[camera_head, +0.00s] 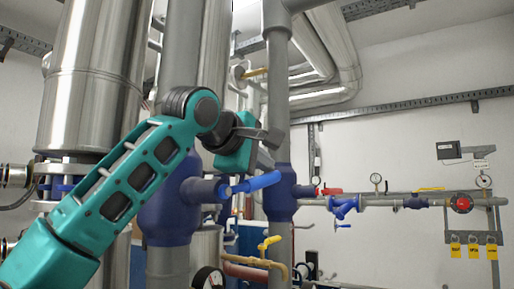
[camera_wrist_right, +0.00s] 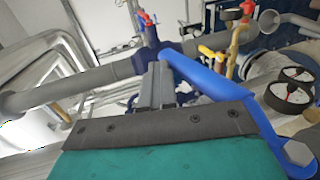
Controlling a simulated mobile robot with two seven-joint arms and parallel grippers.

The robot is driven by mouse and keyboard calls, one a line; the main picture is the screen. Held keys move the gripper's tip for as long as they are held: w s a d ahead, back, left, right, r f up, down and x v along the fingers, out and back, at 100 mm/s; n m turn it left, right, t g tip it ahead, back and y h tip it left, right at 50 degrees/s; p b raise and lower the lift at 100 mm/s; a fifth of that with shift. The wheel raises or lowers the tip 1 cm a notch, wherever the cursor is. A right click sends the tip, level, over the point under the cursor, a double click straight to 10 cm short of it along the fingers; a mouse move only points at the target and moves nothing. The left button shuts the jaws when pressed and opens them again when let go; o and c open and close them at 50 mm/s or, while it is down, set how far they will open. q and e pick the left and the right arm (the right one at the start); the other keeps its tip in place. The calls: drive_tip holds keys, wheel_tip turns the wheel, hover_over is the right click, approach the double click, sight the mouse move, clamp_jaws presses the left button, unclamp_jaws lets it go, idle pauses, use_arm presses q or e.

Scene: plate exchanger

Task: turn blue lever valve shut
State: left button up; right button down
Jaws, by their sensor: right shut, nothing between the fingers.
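The blue lever (camera_head: 257,182) sticks out to the right and slightly up from the stub of a blue valve body (camera_head: 172,210) on a thick grey vertical pipe. In the wrist view the lever (camera_wrist_right: 205,80) runs diagonally from beside the fingertips to a bolt at the lower right. My right gripper (camera_head: 268,136) is just above the lever in the head view, its fingers shut and empty. In the wrist view the right gripper's fingers (camera_wrist_right: 155,85) lie to the left of the lever. Whether they touch it, I cannot tell. My left gripper is not in view.
A second blue-bodied valve (camera_head: 280,195) sits on the pipe behind. A yellow lever (camera_head: 269,242) and a round gauge (camera_head: 208,279) are below. A horizontal pipe with a red valve (camera_head: 461,204) and yellow padlocks (camera_head: 473,250) is along the right wall.

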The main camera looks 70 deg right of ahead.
drive_tip(key=shift+s+d+f+y, duration=0.15)
drive_tip(key=shift+d+f+y, duration=0.25)
drive_tip(key=shift+f+y, duration=0.4)
drive_tip(key=shift+d, duration=0.1)
